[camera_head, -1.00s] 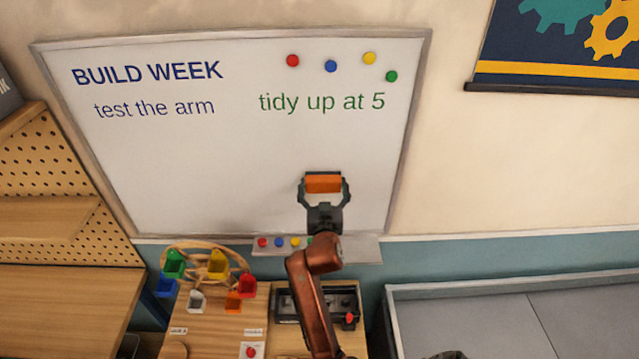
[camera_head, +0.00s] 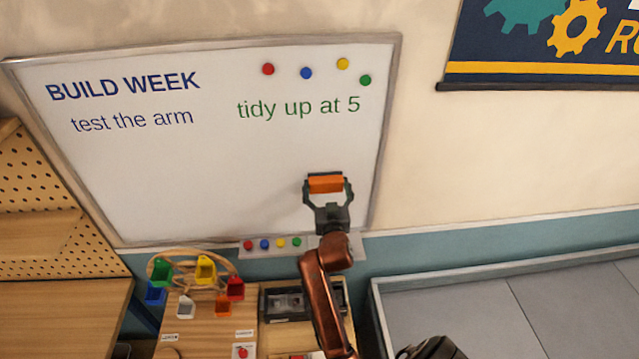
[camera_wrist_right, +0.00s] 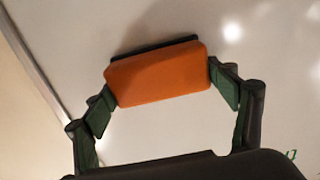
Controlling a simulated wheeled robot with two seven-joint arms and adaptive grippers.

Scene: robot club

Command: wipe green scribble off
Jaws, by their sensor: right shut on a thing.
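The whiteboard (camera_head: 200,185) hangs on the wall with blue writing at the upper left and green writing "tidy up at 5" (camera_head: 298,107) at the upper right. I see no separate green scribble in the head view; the area behind my gripper is hidden. My right gripper (camera_head: 327,185) is shut on an orange eraser (camera_head: 325,183) with a dark pad, at the lower right of the board. In the wrist view the eraser (camera_wrist_right: 158,74) is between both fingers, its dark side towards the board. Whether it touches is unclear.
Several round magnets sit at the board's top right. A small ledge (camera_head: 310,243) with coloured magnets is below the board. A wooden table (camera_head: 215,335) with coloured bins and a dark tray (camera_head: 285,302) stands underneath. A grey-topped surface (camera_head: 480,310) lies to the right.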

